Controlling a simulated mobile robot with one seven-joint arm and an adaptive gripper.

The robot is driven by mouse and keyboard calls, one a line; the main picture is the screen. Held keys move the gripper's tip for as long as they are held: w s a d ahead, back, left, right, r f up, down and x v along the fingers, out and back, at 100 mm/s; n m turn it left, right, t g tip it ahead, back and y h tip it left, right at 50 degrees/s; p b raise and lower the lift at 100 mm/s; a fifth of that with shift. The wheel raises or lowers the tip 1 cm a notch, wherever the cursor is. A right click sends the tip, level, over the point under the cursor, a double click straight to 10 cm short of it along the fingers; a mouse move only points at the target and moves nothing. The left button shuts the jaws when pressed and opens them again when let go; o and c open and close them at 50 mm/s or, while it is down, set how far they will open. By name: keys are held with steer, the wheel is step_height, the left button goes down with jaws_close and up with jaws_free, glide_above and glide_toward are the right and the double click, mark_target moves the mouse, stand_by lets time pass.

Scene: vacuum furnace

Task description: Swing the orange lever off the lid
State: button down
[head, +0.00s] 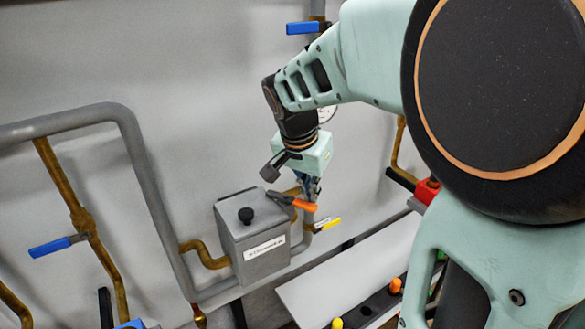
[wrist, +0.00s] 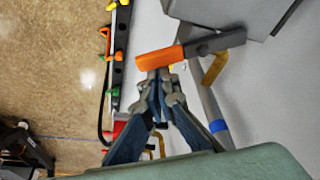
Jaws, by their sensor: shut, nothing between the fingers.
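The orange lever has an orange grip (head: 305,205) on a dark grey arm (head: 279,197) that lies at the right edge of the grey box's lid (head: 232,204). The grip sticks out past the lid to the right. In the wrist view the orange grip (wrist: 160,58) and its grey arm (wrist: 215,43) lie just beyond my fingertips. My gripper (head: 314,192) is shut and empty, beside the orange grip. In the wrist view my gripper (wrist: 160,78) points at the grip's near side; I cannot tell whether they touch.
A yellow-handled valve (head: 328,222) sits just right of the box, near the orange grip. Grey pipes (head: 140,160) and brass pipes surround the box. A white surface (head: 350,262) at lower right is clear, with a dark strip beside it.

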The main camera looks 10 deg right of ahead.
mark_target(307, 207)
steer(key=s+m+b, duration=0.1)
steer(key=m, duration=0.1)
steer(key=s+a+m+g+h+b, duration=0.1)
steer(key=m, duration=0.1)
steer(key=shift+a+m, duration=0.15)
steer(key=shift+m, duration=0.25)
steer(key=shift+s+a, duration=0.2)
steer(key=shift+a+b, duration=0.1)
steer(key=shift+b, duration=0.2)
steer(key=shift+w+d, duration=0.15)
steer(key=shift+d, duration=0.25)
step_height(307, 207, up, 10)
steer(key=shift+f+p, duration=0.2)
steer(key=shift+p, duration=0.15)
